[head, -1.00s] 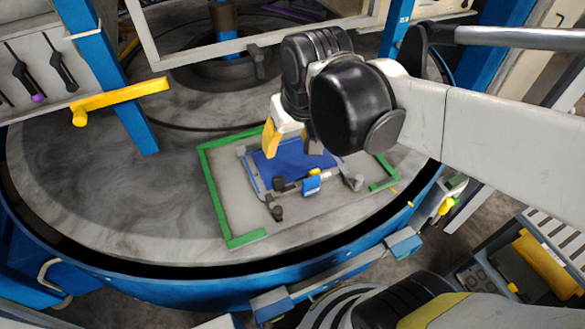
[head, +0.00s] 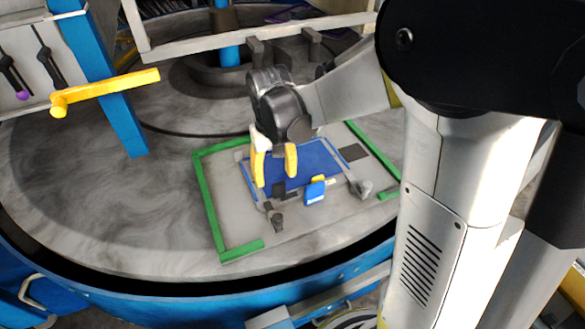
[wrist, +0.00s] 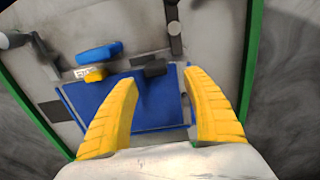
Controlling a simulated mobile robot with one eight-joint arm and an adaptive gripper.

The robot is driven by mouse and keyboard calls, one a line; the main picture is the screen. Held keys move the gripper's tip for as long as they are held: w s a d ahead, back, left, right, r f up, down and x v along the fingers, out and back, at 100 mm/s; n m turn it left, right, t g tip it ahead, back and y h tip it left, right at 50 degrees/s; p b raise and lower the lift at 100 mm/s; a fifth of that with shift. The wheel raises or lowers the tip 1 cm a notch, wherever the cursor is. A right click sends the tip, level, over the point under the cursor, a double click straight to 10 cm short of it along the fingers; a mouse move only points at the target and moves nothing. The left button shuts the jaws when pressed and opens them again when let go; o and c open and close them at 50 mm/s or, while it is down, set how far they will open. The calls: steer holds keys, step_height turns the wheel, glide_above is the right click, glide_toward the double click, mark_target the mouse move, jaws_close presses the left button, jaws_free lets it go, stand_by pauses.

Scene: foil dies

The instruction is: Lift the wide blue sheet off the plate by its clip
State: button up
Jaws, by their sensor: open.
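The wide blue sheet (head: 315,160) lies on a pale grey plate (head: 236,228); it also shows in the wrist view (wrist: 158,108). A small black clip-like block (wrist: 155,69) sits at the sheet's edge, and in the head view it is at the front edge (head: 279,190). A blue block with a yellow part (head: 315,192) stands beside it; the wrist view shows this too (wrist: 99,53). My gripper (head: 276,180) is open and empty above the sheet's front left part. In the wrist view the black block appears between its yellow fingertips (wrist: 159,77).
Green strips (head: 207,205) border the plate. Dark and grey fittings (head: 361,188) stand at the sheet's corners. A yellow bar (head: 105,92) juts out at the left, and a pale frame (head: 200,48) crosses behind. The grey round table is clear left of the plate.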

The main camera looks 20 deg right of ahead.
mark_target(278, 187)
steer(key=f, duration=0.1)
steer(key=f+b, duration=0.1)
steer(key=f, duration=0.3)
steer(key=shift+s+d+b, duration=0.25)
steer(key=shift+b, duration=0.05)
steer(key=shift+r, duration=0.1)
jaws_close()
